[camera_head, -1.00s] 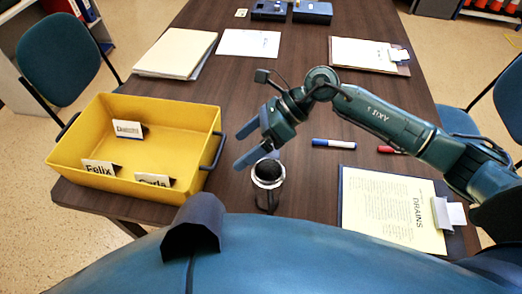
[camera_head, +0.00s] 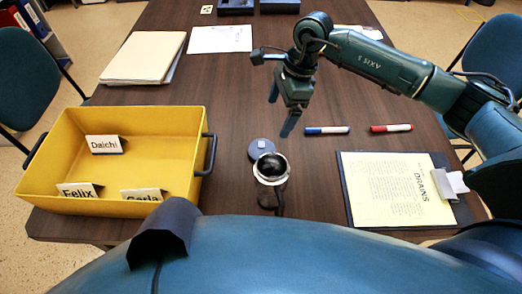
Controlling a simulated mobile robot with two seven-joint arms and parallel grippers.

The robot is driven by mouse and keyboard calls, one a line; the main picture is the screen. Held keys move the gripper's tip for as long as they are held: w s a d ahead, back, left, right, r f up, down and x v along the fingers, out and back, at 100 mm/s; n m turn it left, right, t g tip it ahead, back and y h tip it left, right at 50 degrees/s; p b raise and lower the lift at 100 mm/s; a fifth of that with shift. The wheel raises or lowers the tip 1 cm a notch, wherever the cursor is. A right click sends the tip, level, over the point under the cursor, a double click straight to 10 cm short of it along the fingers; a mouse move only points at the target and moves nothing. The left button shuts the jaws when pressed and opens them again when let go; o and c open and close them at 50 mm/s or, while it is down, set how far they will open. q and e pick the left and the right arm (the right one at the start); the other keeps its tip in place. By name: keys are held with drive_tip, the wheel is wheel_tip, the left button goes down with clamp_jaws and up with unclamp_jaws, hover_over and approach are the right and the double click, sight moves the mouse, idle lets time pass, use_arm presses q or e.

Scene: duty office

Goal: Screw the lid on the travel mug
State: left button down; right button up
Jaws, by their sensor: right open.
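The travel mug (camera_head: 270,180) stands near the table's front edge. It has a silver rim, a dark inside and a dark handle toward me, and no lid is on it. A round dark blue lid (camera_head: 256,148) with a small light knob lies just behind the mug, its near edge overlapped by the rim in this view. I cannot tell whether they touch. My right gripper (camera_head: 282,109) is open and empty, pointing down, above and behind the lid and mug. My left gripper is out of view.
A yellow crate (camera_head: 170,124) with name cards stands at the left. A blue marker (camera_head: 325,130), a red marker (camera_head: 390,128) and a clipboard (camera_head: 346,201) with a yellow sheet lie at the right. Papers (camera_head: 143,55) lie farther back. Bare table lies between crate and gripper.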

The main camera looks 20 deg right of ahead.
drive_tip(key=shift+f, duration=0.1)
hover_over(262, 149)
drive_tip(key=d, duration=0.2)
wheel_tip(262, 149, down, 8)
drive_tip(key=shift+r+p, duration=0.25)
drive_tip(key=shift+p, duration=0.05)
drive_tip(key=shift+p+x, duration=0.45)
drive_tip(key=shift+x, duration=2.2)
drive_tip(key=shift+s+a+r, duration=0.1)
drive_tip(key=shift+a, duration=0.05)
drive_tip(key=c, duration=1)
